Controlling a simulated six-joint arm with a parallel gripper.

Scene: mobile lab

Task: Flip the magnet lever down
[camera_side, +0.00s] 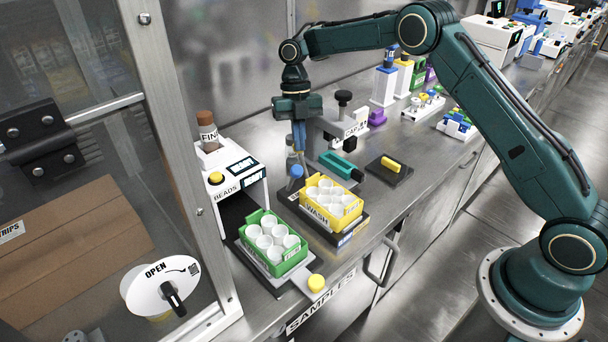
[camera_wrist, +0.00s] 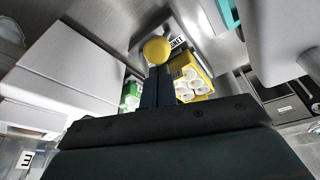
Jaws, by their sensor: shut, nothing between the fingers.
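My gripper (camera_side: 299,152) points down with its fingers shut and empty, at the far end of the yellow rack. A blue round knob (camera_side: 297,171) shows just below the fingertips in the side view; I cannot tell if they touch. In the wrist view the closed fingers (camera_wrist: 158,72) have a yellow round knob (camera_wrist: 157,49) right at their tips. In the side view one yellow knob (camera_side: 316,282) sits on a white plate by the green rack and another (camera_side: 215,178) on the white BEADS unit.
The green rack (camera_side: 244,240) and the yellow WASH rack (camera_side: 309,214) hold white cups. The white BEADS unit (camera_side: 258,182) stands left, with a FIN-labelled bottle (camera_side: 208,134). A teal part (camera_side: 340,165) lies right of my gripper. Bare bench (camera_side: 408,205) lies right.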

